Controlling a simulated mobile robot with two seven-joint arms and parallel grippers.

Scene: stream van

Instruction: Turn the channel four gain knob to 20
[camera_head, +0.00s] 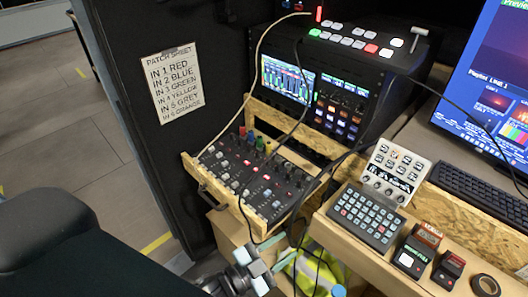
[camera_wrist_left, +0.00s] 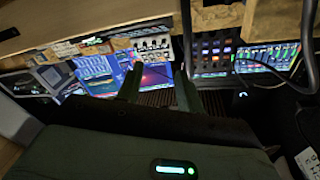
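A dark mixer panel (camera_head: 250,182) with rows of small knobs and lit buttons sits in a wooden drawer, left of centre in the head view. Colored plugs stand along its back edge. Individual channel labels and knob values are too small to read, so I cannot tell which knob is the channel four gain. My left gripper (camera_head: 257,272) is low in the head view, below and in front of the mixer, apart from it. Its two fingers stand apart with nothing between them in the left wrist view (camera_wrist_left: 158,90). My right gripper is not in view.
A black cable (camera_head: 297,110) hangs across the mixer. A white knob panel (camera_head: 394,172), a button pad (camera_head: 366,216) and small boxes stand on the wooden desk to the right. A patch sheet (camera_head: 172,86) hangs on the dark wall. A switcher (camera_head: 350,48) stands above.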

